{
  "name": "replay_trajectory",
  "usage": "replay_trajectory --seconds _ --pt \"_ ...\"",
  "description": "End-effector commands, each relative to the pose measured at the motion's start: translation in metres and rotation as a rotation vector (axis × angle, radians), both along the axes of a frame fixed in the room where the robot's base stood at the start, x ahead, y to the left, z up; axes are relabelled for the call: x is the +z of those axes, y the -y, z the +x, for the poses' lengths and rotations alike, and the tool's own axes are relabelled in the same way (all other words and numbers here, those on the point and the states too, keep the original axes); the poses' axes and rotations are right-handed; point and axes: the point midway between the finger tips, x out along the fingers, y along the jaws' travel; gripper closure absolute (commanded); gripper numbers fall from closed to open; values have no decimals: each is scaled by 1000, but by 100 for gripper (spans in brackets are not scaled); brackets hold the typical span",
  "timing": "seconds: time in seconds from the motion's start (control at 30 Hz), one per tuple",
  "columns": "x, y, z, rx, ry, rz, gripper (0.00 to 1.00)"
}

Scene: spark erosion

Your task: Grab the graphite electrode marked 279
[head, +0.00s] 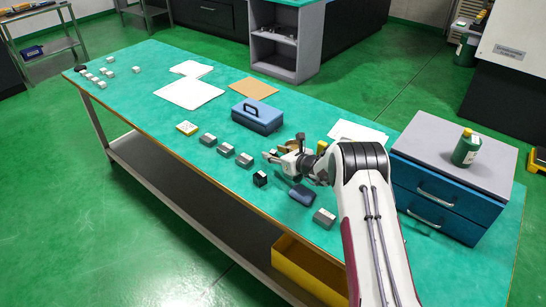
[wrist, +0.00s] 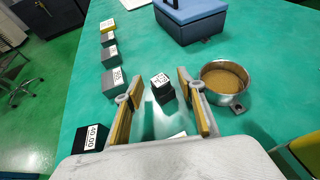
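A small black block (wrist: 164,92) with a white label on top stands upright on the green bench in the wrist view. Its marking is too blurred to read for certain. My gripper (wrist: 159,78) is open, with one yellow-padded finger to each side of the block in the picture and visible gaps between. I cannot tell how far the fingertips are above the bench. In the head view my gripper (head: 274,156) is over the middle of the bench, and I cannot make out this block there. A dark block labelled 40.00 (wrist: 91,139) stands to the left.
Grey labelled blocks (wrist: 114,82) stand in a row on the left, with a yellow block (head: 187,128) at its end. A round metal dish (wrist: 226,81) with brown contents is close to the right finger. A blue case (head: 257,115) stands behind. A drawer unit (head: 440,190) is at right.

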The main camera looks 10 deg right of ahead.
Motion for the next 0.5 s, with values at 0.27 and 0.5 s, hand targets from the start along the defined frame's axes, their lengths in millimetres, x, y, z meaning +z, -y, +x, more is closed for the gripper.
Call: replay_trajectory --seconds 0.27,0.5 --pt "0 0 0 0 0 0 87" --pt "0 0 0 0 0 0 100"
